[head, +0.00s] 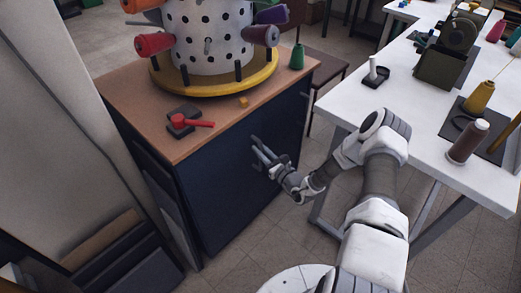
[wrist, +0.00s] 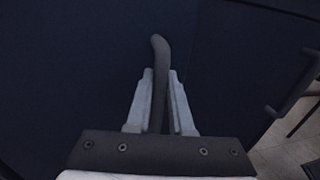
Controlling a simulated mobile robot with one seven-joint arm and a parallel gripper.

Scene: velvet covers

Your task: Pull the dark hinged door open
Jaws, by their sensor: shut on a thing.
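The dark hinged door (head: 215,195) is the navy front of a wooden-topped cabinet in the head view, and it fills most of the wrist view (wrist: 80,70). It looks closed against the cabinet. A dark bar handle (wrist: 160,55) stands on the door and runs between my fingers in the wrist view. My gripper (head: 265,154) is at the upper middle of the cabinet front. In the wrist view my gripper (wrist: 161,85) is shut on the handle, with a finger on each side. The handle's lower part is hidden by my gripper.
A second dark handle (wrist: 292,95) shows at the right in the wrist view. The cabinet top (head: 130,110) bears a spool stand (head: 215,82) and a red-handled tool (head: 190,123). A white table (head: 400,135) stands right of my arm. Tiled floor (head: 250,235) lies before the cabinet.

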